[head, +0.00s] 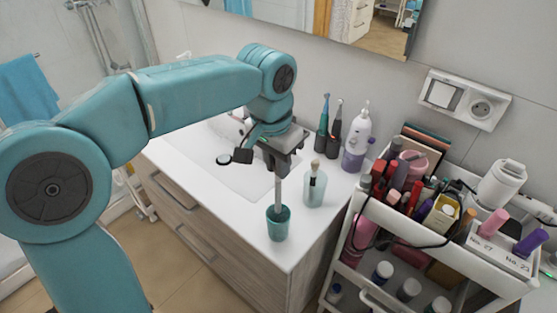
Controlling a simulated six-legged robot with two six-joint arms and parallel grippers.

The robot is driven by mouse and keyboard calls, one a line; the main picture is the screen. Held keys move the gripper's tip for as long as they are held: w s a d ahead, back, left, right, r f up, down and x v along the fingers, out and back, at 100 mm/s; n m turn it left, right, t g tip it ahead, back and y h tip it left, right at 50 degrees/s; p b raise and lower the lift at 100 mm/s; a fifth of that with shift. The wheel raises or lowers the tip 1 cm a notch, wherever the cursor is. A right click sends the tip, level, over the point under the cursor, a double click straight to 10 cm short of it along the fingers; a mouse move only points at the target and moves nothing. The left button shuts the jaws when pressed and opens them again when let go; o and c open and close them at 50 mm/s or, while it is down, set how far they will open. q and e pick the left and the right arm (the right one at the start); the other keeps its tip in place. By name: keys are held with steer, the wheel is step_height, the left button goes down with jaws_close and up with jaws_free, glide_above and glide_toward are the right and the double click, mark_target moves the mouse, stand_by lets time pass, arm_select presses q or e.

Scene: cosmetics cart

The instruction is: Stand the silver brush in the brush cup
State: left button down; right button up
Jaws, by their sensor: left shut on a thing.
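The silver brush (278,191) is a thin grey stick, held upright below my left gripper (279,168). My left gripper points down from above and is shut on the upper part of the brush. A dark teal cup (278,227) stands on the white counter directly below. The brush's lower end reaches down past the cup's rim and appears to be inside it; whether it touches the bottom is hidden by the cup wall. A pale translucent cup (314,192) with another brush in it stands just behind to the right. My right gripper is not in view.
Two electric toothbrushes (323,130) and a white pump bottle (357,138) stand at the back of the counter. A crowded cosmetics cart (375,211) is to the right. The counter's front edge is close to the teal cup.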

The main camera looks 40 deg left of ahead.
mark_target(278, 183)
arm_select(q)
step_height(278, 183, down, 2)
steer(key=shift+w+d+b, duration=0.1)
steer(key=shift+b, duration=0.45)
steer(key=shift+f+b, duration=0.6)
steer(key=shift+f, duration=0.15)
steer(key=shift+f+b, duration=0.95)
steer(key=shift+f, duration=0.3)
steer(key=c, duration=1)
jaws_free()
steer(key=shift+o, duration=0.2)
steer(key=shift+r, duration=0.15)
step_height(278, 183, up, 16)
steer(key=s+p, duration=0.2)
steer(key=shift+a, duration=0.2)
